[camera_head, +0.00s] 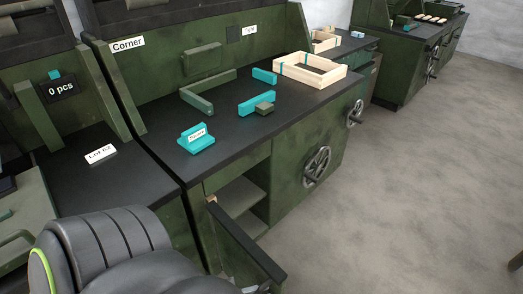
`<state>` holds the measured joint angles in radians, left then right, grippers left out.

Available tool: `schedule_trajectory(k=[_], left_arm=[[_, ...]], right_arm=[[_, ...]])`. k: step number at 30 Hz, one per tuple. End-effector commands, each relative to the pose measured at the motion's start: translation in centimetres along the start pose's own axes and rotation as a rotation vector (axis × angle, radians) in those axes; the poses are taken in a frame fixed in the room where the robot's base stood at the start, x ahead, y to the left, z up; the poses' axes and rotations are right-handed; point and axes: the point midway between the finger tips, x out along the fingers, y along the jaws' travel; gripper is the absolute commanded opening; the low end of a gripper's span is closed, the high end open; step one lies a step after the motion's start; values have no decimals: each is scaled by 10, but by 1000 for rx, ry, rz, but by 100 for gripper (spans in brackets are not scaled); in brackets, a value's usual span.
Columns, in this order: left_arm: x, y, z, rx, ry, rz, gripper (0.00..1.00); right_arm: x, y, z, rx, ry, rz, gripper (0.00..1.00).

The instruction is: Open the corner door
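The work bench with the "Corner" label (127,44) has a cabinet below its black top. The corner door (236,247) stands swung out from the cabinet front, running toward the bottom of the view. The compartment behind it (240,194) is exposed and shows a shelf. A small metal part (263,288) shows by the door's outer end at the bottom edge, mostly cut off; I cannot tell what it is. Neither of my grippers can be made out.
A teal holder (196,142), teal and green pieces and a wooden crate frame (310,70) lie on the bench top. A handwheel (317,165) juts from the front panel to the right. A dark ribbed form (105,250) fills the lower left. Grey floor is clear at right.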

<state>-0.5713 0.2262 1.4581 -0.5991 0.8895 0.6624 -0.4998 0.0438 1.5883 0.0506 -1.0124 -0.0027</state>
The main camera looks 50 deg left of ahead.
Motion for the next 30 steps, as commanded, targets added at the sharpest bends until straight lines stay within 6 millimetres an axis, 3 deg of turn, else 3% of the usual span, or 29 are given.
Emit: schedule_trajectory(k=[7,8,11,22,26,30], left_arm=[[0,0,1,0,-2,-1,0],[0,0,1,0,-2,-1,18],[0,0,0,0,-1,-1,31],[-5,0,0,0,-1,0,32],[-24,0,1,-1,-5,0,32],[-57,0,2,-1,-6,0,32]], right_arm=[[0,0,0,0,0,0,36],[0,0,0,0,0,0,36],[0,0,0,0,1,0,36],[0,0,0,0,0,0,36],[0,0,-1,0,0,-1,36],[-3,-1,-4,0,0,-3,36]])
